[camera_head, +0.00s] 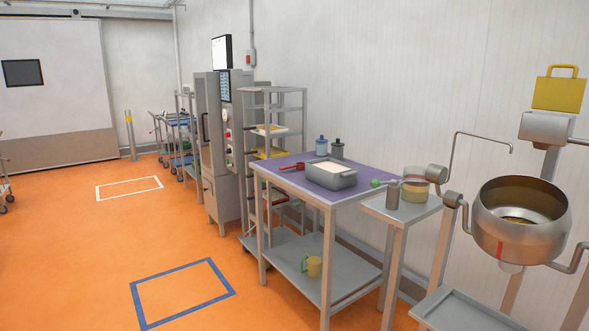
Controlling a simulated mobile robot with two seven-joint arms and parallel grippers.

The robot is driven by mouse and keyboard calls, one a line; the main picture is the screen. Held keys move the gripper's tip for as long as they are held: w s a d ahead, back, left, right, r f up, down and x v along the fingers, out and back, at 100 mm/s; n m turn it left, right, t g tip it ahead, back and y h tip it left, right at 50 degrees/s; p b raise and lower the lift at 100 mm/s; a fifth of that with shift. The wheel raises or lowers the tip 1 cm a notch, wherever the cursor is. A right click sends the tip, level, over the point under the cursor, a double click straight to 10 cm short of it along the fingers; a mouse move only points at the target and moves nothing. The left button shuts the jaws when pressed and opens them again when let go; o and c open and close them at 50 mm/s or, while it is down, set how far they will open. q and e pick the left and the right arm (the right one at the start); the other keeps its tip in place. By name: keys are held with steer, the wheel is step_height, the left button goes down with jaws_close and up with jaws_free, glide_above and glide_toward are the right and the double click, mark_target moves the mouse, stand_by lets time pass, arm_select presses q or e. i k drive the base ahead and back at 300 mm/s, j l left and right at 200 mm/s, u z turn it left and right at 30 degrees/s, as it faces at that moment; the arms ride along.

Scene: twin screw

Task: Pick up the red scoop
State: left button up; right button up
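A red scoop (293,166) lies on the purple top of a metal table (289,181), near its left end. It sits to the left of a grey rectangular tub (331,178) filled with something white, and its handle points left. It is small in the view, so its exact shape is hard to tell. Neither of my grippers shows in the head view.
A smaller stand and a large steel kettle (521,220) are to the right, a rack (272,120) to the left. The orange floor at left is open.

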mark_target(299, 166)
steer(key=z, duration=1.3)
steer(key=u, duration=1.3)
steer(key=i+j, duration=0.25)
steer(key=i, duration=0.3)
steer(key=i+j, duration=0.3)
steer(key=i, duration=0.2)
steer(key=i+j, duration=0.25)
steer(key=i, duration=0.3)
steer(key=z, duration=0.05)
